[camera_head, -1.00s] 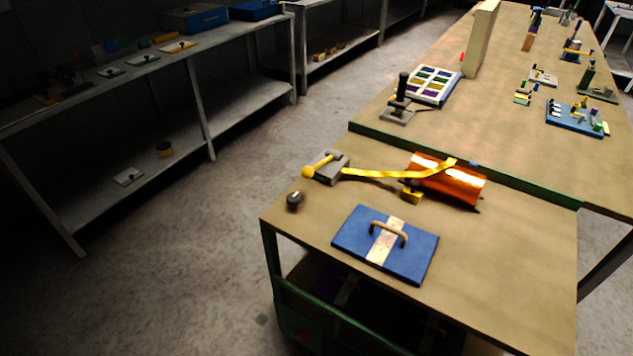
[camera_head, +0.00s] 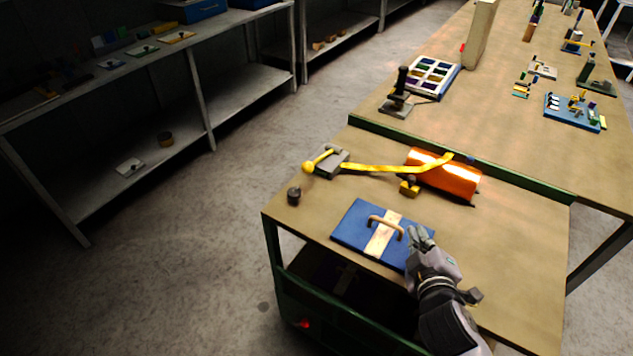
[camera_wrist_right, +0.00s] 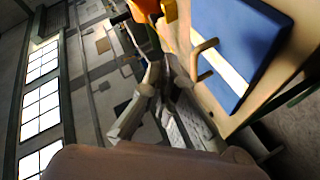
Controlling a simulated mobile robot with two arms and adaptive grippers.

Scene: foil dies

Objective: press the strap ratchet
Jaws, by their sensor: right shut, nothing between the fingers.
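The strap ratchet (camera_head: 330,162) is a grey block with a yellow lever ending in a round yellow knob, near the left edge of the cart top. A yellow strap (camera_head: 385,169) runs from it over a copper-orange cylinder (camera_head: 443,174). My right gripper (camera_head: 418,236) is shut and empty at the right edge of the blue board with a handle, well to the lower right of the ratchet. In the right wrist view the gripper fingers (camera_wrist_right: 165,82) show beside the blue board, with part of the orange cylinder (camera_wrist_right: 152,8) beyond. My left gripper is out of view.
The blue board (camera_head: 355,224) with its tan handle lies between my right gripper and the ratchet. A small dark knob (camera_head: 294,196) stands at the cart's left edge. A yellow block (camera_head: 409,188) sits by the cylinder.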

